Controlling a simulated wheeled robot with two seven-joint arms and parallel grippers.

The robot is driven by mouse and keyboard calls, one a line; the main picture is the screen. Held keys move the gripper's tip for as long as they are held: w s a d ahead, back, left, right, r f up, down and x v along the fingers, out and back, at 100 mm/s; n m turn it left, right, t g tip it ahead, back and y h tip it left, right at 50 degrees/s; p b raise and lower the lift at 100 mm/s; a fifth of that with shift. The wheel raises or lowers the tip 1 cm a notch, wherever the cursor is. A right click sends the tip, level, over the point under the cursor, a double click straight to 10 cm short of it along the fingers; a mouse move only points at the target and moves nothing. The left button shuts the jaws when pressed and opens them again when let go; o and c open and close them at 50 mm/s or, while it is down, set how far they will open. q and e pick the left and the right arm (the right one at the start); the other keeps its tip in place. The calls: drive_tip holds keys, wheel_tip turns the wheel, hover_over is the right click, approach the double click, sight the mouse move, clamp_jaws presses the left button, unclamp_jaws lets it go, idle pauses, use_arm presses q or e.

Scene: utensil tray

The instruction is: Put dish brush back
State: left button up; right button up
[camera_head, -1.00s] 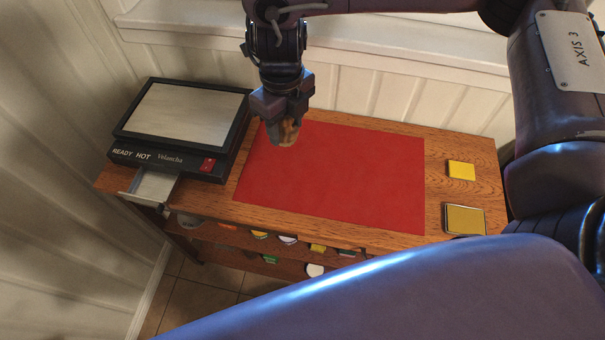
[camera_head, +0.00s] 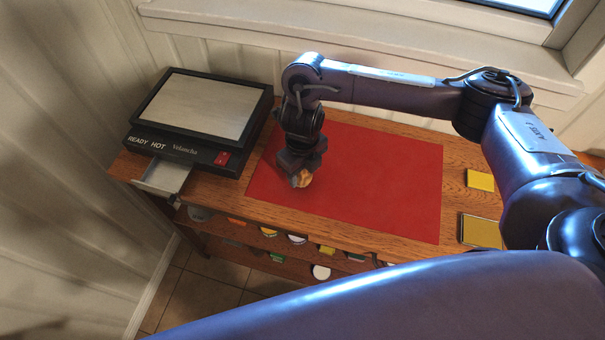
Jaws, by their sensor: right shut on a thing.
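My right gripper (camera_head: 300,170) points down over the left part of the red mat (camera_head: 370,180). It is shut on a small tan, wooden-looking thing (camera_head: 304,180), which I take to be the dish brush. Only a rounded end of it shows below the fingers; the rest is hidden by the gripper. I cannot tell whether it touches the mat. My left gripper is not in view.
A black warming unit (camera_head: 197,151) marked "READY HOT" stands at the left, with a small open metal drawer (camera_head: 163,177). Two yellow items (camera_head: 480,180) (camera_head: 482,231) lie at the right. Lower shelves (camera_head: 240,233) hold several small items. The mat's right part is clear.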

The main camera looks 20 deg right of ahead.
drive_tip(key=shift+f, duration=0.75)
drive_tip(key=shift+f, duration=0.2)
drive_tip(key=o, duration=1)
drive_tip(key=shift+c, duration=0.2)
drive_tip(key=shift+r, duration=0.1)
drive_tip(key=shift+r, duration=0.3)
wheel_tip(320, 180, up, 12)
drive_tip(key=shift+f+p, duration=0.2)
drive_tip(key=shift+p, duration=0.3)
